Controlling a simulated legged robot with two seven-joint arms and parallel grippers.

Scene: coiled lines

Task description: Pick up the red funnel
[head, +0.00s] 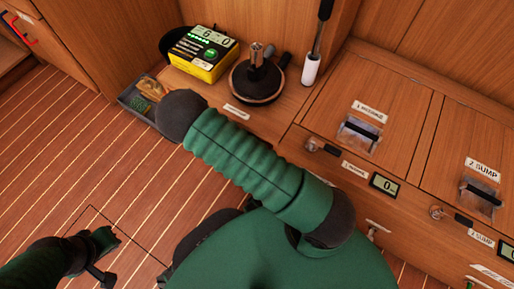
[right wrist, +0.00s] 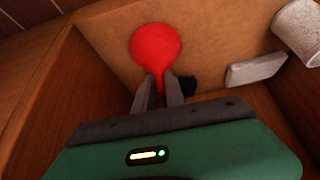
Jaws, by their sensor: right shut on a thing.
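The red funnel (right wrist: 156,45) shows in the right wrist view as a round red shape that narrows toward my fingers. My right gripper (right wrist: 160,84) is shut on its narrow lower part. In the head view neither the funnel nor the right gripper can be made out. My left gripper (head: 99,262) is low at the left over the plank floor, apart from other things; its jaws are too small and dark to read.
Wooden walls flank the right gripper. A white cylinder (right wrist: 298,30) and a pale block (right wrist: 255,70) lie to its right. In the head view, a yellow-black device (head: 203,54), a dark round base (head: 257,85) and a grey tray (head: 130,101) are near my arm.

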